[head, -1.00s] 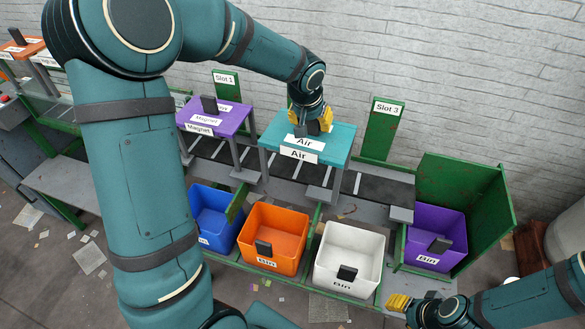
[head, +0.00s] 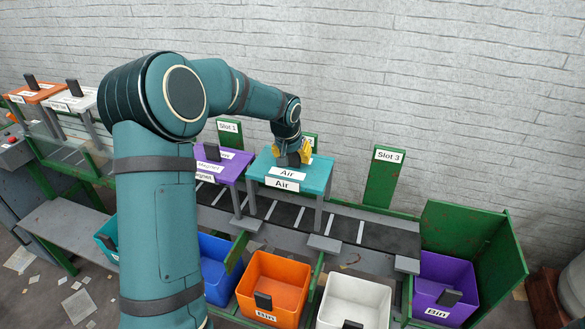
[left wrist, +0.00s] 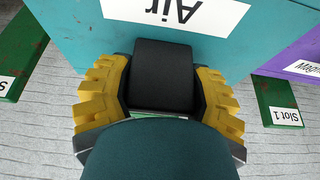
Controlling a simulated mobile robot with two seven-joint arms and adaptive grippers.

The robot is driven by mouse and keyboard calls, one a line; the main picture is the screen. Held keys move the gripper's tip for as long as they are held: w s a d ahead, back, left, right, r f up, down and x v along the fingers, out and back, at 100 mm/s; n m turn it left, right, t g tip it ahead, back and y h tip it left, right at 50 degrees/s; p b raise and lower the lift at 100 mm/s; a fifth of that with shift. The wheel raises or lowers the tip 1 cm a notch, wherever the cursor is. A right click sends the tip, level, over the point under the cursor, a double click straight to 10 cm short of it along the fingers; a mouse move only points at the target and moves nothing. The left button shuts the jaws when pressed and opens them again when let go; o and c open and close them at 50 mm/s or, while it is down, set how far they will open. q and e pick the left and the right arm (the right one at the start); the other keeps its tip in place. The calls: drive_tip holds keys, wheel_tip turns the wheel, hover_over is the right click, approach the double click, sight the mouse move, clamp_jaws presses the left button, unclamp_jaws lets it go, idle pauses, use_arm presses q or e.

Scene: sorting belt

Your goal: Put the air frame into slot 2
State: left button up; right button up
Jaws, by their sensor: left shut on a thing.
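The air frame (head: 318,180) is a teal table-shaped frame with white "Air" labels and grey legs, over the belt in the head view. My left gripper (head: 292,156) is above its top, shut on its black handle. In the left wrist view, the yellow fingers (left wrist: 160,98) lie on both sides of the black handle (left wrist: 162,72), with the teal panel (left wrist: 90,45) beyond. The slot 2 sign (head: 311,138) is mostly hidden behind the gripper and frame. I cannot tell whether the legs touch down. My right gripper is out of view.
A purple magnet frame (head: 232,172) stands close to the left. The slot 1 sign (head: 229,128) and slot 3 sign (head: 388,156) stand behind the belt (head: 345,228). The belt right of the air frame is clear. Orange (head: 270,285), white and purple bins stand in front.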

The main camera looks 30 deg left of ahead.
sight(292, 165)
use_arm(q)
drive_tip(key=shift+w+f, duration=0.1)
drive_tip(key=shift+f, duration=1.8)
drive_tip(key=shift+b, duration=0.3)
drive_tip(key=o, duration=0.9)
drive_tip(key=shift+f, duration=0.25)
drive_tip(key=o, duration=0.5)
drive_tip(key=shift+c, duration=0.2)
drive_tip(key=shift+r, duration=0.1)
drive_tip(key=shift+r, duration=0.25)
drive_tip(key=p+v, duration=0.1)
drive_tip(key=v, duration=1)
drive_tip(key=shift+s+r+p, duration=0.3)
drive_tip(key=shift+d, duration=0.1)
